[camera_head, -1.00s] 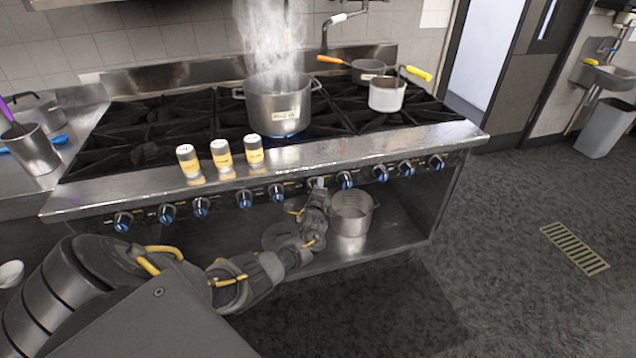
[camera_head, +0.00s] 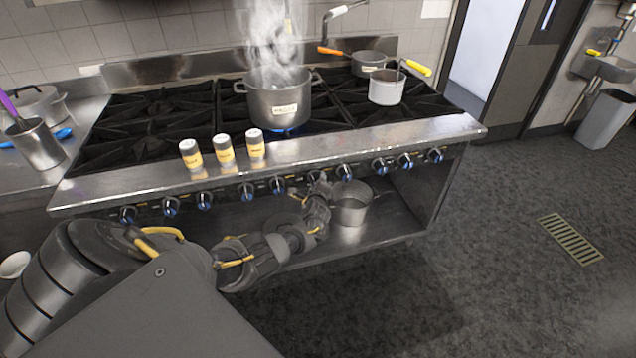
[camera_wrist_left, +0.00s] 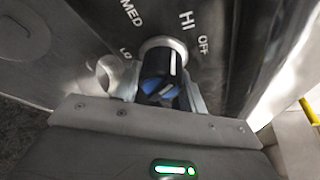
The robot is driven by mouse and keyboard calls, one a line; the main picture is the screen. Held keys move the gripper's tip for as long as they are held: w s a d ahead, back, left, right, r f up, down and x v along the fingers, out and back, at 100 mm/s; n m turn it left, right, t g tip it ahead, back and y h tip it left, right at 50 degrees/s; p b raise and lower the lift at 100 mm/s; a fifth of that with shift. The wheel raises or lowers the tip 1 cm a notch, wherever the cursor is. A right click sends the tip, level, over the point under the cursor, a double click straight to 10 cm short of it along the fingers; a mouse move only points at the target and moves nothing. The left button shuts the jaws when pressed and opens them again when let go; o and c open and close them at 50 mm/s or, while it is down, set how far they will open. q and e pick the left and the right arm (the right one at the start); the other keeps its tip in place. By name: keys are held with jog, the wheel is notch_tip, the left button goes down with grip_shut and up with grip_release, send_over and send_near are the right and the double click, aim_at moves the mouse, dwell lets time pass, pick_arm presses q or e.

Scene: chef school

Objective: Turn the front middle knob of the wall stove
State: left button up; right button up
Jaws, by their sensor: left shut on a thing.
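The wall stove (camera_head: 300,148) has a row of several black and blue knobs along its front panel. My left gripper (camera_head: 318,186) is at the middle of this row, its arm coming in from the lower left. In the left wrist view, one black and blue knob (camera_wrist_left: 163,72) sits between the fingers of my left gripper (camera_wrist_left: 155,85), which is shut on it. The knob's white mark points up, toward the gap between the HI and OFF labels. LO and MED are to its left. My right gripper is not in view.
A steaming pot (camera_head: 278,103) stands on a lit blue flame. Several yellow-labelled shakers (camera_head: 224,149) stand on the front ledge. Two handled pans stand at the back right. A pot (camera_head: 350,207) is on the shelf below the knobs. The floor (camera_head: 500,250) at right is clear.

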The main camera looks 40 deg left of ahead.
pick_arm(q)
jog(key=o, duration=1)
jog(key=shift+c, duration=0.2)
jog(key=shift+s+d, duration=0.15)
jog(key=shift+s, duration=0.05)
jog(key=p+v, duration=0.2)
jog(key=v, duration=0.8)
jog(key=shift+s+p, duration=0.15)
jog(key=shift+p, duration=0.25)
